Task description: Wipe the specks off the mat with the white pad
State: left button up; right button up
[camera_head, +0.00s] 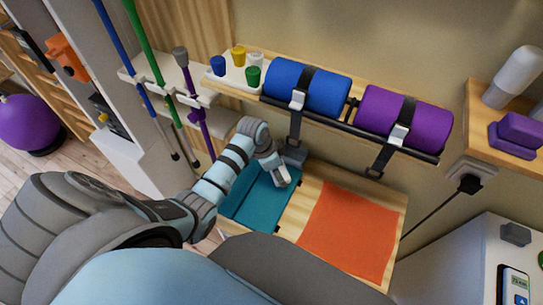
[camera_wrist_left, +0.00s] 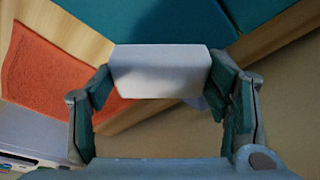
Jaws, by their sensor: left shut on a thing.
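My left gripper (camera_head: 273,166) is over the far part of the teal mat (camera_head: 248,206) on the wooden shelf. In the left wrist view it is shut on the white pad (camera_wrist_left: 160,72), which sits between its two fingers (camera_wrist_left: 163,88). In the head view the pad (camera_head: 283,177) is a small pale shape at the fingertips. I cannot tell whether it touches the mat. An orange mat (camera_head: 350,235) lies to the right on the same shelf. I cannot make out specks on either mat; my arm hides part of the teal one. My right gripper is not in view.
Above the shelf, a rack holds a blue roll (camera_head: 310,90) and a purple roll (camera_head: 402,120), with straps hanging down. Small coloured cups (camera_head: 238,57) stand at its left end. Upright poles (camera_head: 150,60) stand left of my arm. A white cabinet (camera_head: 478,245) stands at right.

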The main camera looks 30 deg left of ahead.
pick_arm(q)
jog(key=shift+w+r, duration=0.25)
jog(key=shift+r, duration=0.8)
jog(key=shift+s+r, duration=0.1)
jog(key=shift+r, duration=0.2)
